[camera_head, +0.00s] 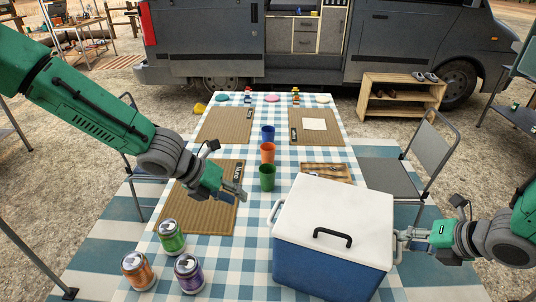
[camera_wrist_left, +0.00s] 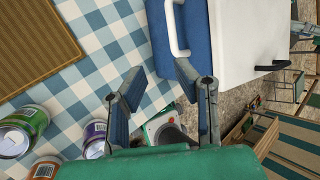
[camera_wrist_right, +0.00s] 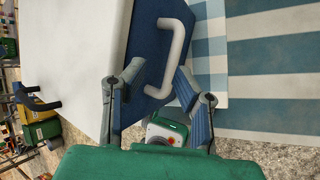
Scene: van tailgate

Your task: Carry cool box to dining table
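The cool box (camera_head: 332,270), blue with a white lid and a black lid handle, sits at the near right of the dining table (camera_head: 232,267), which has a blue-and-white checked cloth. Its white left side handle (camera_head: 275,211) shows in the head view and in the left wrist view (camera_wrist_left: 177,32). My left gripper (camera_head: 241,196) is open and empty, above the table to the left of the box and apart from it. My right gripper (camera_head: 402,240) is at the box's right side. In the right wrist view its fingers (camera_wrist_right: 152,88) are open, close to the white right side handle (camera_wrist_right: 175,62).
Green (camera_head: 171,236), orange (camera_head: 138,270) and purple (camera_head: 188,272) cans stand at the table's near left. Three cups, including a green one (camera_head: 267,177), stand mid-table. A cutlery tray (camera_head: 325,171) lies behind the box. A grey chair (camera_head: 395,177) stands at right.

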